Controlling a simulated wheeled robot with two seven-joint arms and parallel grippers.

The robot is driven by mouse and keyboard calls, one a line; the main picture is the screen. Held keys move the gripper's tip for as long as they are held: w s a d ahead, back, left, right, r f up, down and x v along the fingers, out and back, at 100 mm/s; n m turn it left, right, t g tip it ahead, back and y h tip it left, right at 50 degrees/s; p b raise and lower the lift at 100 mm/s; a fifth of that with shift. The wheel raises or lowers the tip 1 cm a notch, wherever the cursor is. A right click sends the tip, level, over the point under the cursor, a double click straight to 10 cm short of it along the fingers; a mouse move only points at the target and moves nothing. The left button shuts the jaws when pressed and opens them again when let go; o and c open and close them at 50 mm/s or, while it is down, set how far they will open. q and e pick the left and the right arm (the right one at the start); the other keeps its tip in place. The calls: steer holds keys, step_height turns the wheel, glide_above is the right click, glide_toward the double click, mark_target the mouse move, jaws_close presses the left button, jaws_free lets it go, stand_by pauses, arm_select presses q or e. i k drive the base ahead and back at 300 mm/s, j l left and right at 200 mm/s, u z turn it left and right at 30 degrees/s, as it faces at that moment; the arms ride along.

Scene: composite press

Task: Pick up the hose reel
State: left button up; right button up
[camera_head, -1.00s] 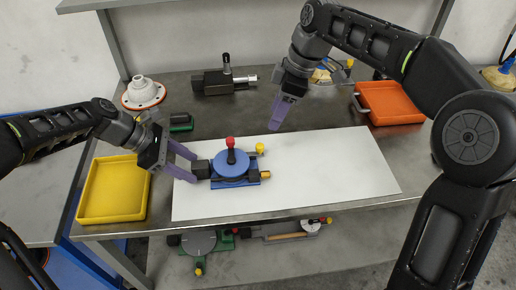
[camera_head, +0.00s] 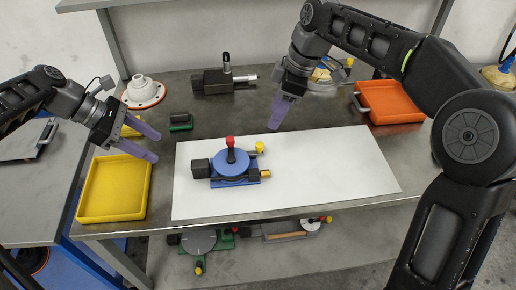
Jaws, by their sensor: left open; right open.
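A blue device with a round disc and a red-topped lever (camera_head: 230,162) sits on the white mat (camera_head: 330,175) in the head view. It is the most reel-like thing here, but I cannot tell for sure that it is the hose reel. My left gripper (camera_head: 157,145) is open and empty, left of the device and apart from it, over the table near the yellow tray. My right gripper (camera_head: 281,113) is open and empty, above the mat's back edge, up and to the right of the device.
A yellow tray (camera_head: 88,212) is at the left and an orange tray (camera_head: 392,101) at the back right. A white flanged part (camera_head: 143,92) and a black tool (camera_head: 222,84) stand at the back. The mat's right half is clear. More devices lie on the lower shelf (camera_head: 225,262).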

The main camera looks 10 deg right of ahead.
mark_target(218, 166)
steer(key=k, duration=1)
